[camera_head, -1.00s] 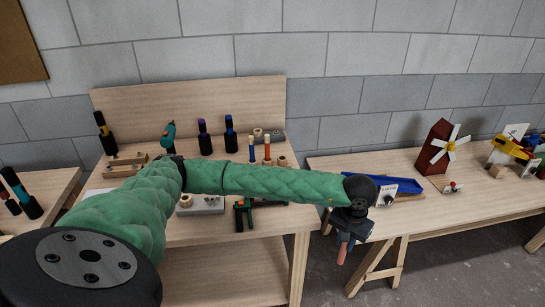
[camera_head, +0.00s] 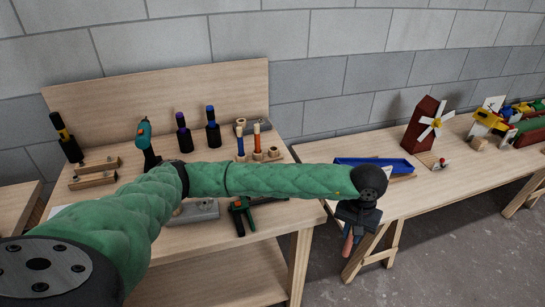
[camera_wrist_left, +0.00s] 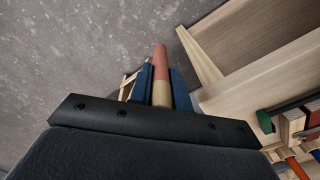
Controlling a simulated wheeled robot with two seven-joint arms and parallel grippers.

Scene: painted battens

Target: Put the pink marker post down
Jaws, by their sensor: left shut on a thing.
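The pink marker post (camera_head: 348,243) hangs below my left gripper (camera_head: 354,231) in the head view. In the left wrist view the post (camera_wrist_left: 161,62) has a pink far end and a pale tan part between the two blue fingers. My left gripper (camera_wrist_left: 160,88) is shut on it. Behind the post there I see grey floor. In the head view the gripper is in front of the gap between the workbench and the trestle table. My right gripper is not in view.
The workbench (camera_head: 190,238) holds bottles, a drill (camera_head: 144,138), a green clamp (camera_head: 241,213) and posts in wooden holders. The trestle table (camera_head: 420,195) carries a blue tray (camera_head: 375,166), a red windmill (camera_head: 423,122) and toys. Its front strip looks clear.

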